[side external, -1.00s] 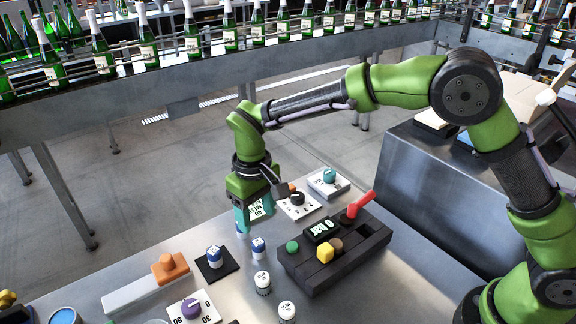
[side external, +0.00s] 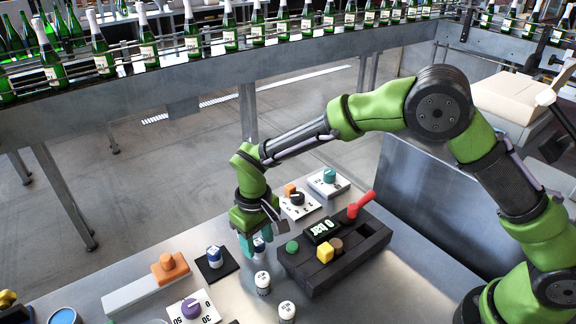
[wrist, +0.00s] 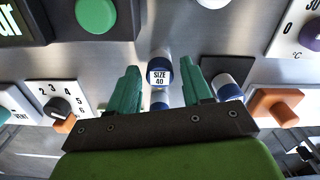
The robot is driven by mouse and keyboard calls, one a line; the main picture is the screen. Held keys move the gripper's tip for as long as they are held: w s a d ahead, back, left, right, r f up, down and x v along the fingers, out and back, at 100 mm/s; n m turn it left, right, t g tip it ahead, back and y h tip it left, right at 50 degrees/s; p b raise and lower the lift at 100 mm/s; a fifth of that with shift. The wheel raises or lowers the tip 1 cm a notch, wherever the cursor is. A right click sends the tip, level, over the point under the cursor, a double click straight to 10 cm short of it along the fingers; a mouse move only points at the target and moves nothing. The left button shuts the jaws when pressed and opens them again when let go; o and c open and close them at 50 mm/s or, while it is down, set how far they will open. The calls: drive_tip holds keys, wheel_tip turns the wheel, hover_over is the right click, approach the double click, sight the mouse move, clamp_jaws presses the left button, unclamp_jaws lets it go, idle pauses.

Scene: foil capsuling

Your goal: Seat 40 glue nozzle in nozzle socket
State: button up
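The size 40 nozzle (wrist: 160,75) is a small blue-and-white piece labelled SIZE 40. In the wrist view it stands between my teal fingers, with a visible gap on each side. My gripper (wrist: 160,66) is open and points down at it; in the side view my gripper (side external: 257,245) is low over the table and largely hides the nozzle. Another blue-and-white piece (wrist: 160,98) shows partly behind the labelled one. A black square pad (side external: 228,268) to the left carries a blue-and-white piece (side external: 214,256); I cannot tell whether this is the socket.
Two white pieces (side external: 263,284) (side external: 287,311) stand in front of my gripper. The dark control box (side external: 345,255) with a red lever (side external: 361,204) is to the right. An orange-handled block (side external: 170,266) and purple dial (side external: 191,308) are at left; dial plates (side external: 297,206) lie behind.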

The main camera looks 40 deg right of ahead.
clamp_jaws()
wheel_tip(320, 180, up, 10)
drive_tip(key=d+r+m, duration=0.1)
drive_tip(key=d+r, duration=0.3)
drive_tip(key=d, duration=0.4)
hover_over(364, 237)
wheel_tip(364, 237, down, 2)
drive_tip(key=f, duration=0.1)
drive_tip(key=shift+n, duration=0.5)
drive_tip(key=shift+f, duration=3.9)
